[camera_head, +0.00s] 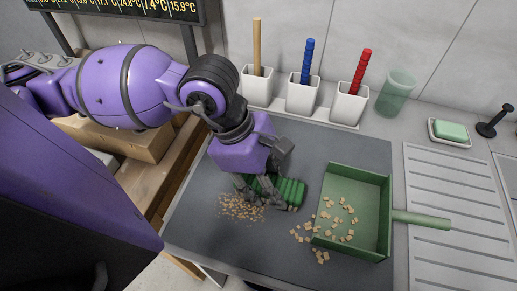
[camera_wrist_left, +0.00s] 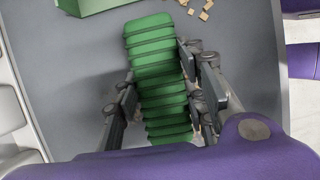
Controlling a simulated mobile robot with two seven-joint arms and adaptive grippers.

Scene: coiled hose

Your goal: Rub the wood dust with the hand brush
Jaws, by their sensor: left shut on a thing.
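The hand brush has a ribbed green handle (camera_head: 291,192), which also shows in the left wrist view (camera_wrist_left: 158,75). My left gripper (camera_head: 262,188) is shut on the brush, with its fingers (camera_wrist_left: 162,98) on both sides of the handle. The brush is low over the dark grey mat, and my gripper hides part of it; I cannot tell whether it touches the mat. A patch of wood dust (camera_head: 236,208) lies just left of the brush. Larger wood chips (camera_head: 345,238) lie in and beside the green dustpan (camera_head: 376,246). My right gripper is not in view.
The dark grey mat (camera_head: 345,150) is clear at the back. Behind it stand white holders with yellow, blue (camera_head: 307,62) and red sticks, and a green cup (camera_head: 396,92). A green soap (camera_head: 451,130) on a dish and a ribbed drainboard (camera_head: 450,180) are at the right.

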